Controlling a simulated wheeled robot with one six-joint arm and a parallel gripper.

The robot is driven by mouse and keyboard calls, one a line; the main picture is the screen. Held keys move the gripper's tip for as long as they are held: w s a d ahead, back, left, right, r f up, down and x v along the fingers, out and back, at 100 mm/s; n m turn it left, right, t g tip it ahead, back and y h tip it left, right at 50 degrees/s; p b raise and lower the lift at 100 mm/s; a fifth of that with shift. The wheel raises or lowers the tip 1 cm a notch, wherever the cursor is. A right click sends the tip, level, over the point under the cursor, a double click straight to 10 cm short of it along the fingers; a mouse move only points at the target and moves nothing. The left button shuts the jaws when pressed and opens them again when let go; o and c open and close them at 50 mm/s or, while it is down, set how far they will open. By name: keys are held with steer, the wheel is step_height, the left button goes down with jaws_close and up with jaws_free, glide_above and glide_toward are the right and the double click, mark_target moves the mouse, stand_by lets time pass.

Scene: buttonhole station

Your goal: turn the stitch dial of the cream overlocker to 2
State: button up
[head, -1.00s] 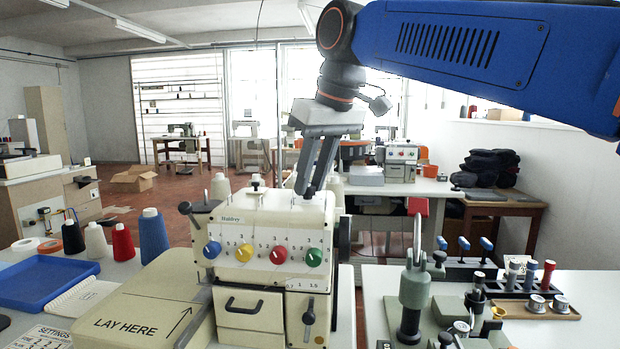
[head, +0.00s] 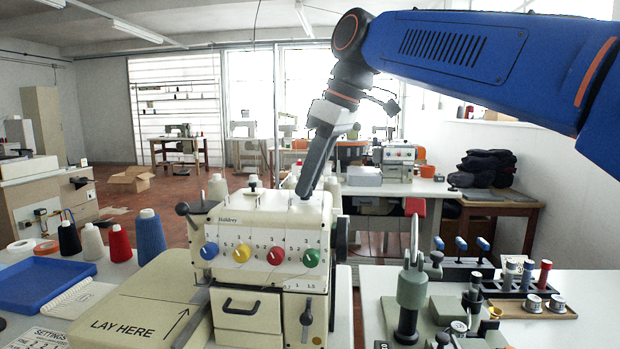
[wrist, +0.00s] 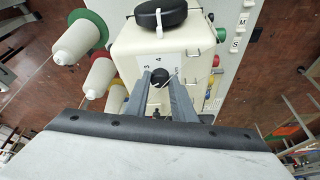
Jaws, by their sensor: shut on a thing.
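The cream overlocker (head: 250,215) stands on the table left of centre in the head view. Its cream body also shows in the wrist view (wrist: 190,40). My gripper (head: 304,193) reaches down onto the right part of its top. In the wrist view my gripper (wrist: 160,80) is shut on a small dark knob, the stitch dial (wrist: 159,77), with one finger on each side. A white plate beside the dial shows a 3 and a 4; other numerals are hidden by the fingers. I cannot read which number the dial points to. The head view hides the dial behind the fingertips.
Blue, yellow, red and green knobs (head: 312,257) line the overlocker's front. A black handwheel (wrist: 160,14) is close to the fingers. Thread cones (wrist: 80,45) stand at the machine's back. A grey-green press (head: 411,290) stands to the right. A blue tray (head: 45,283) lies left.

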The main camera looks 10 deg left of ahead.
steer(key=o, duration=1.1)
steer(key=shift+c, duration=0.2)
steer(key=v, duration=1.7)
steer(key=shift+r, duration=0.15)
steer(key=shift+s+d, duration=0.1)
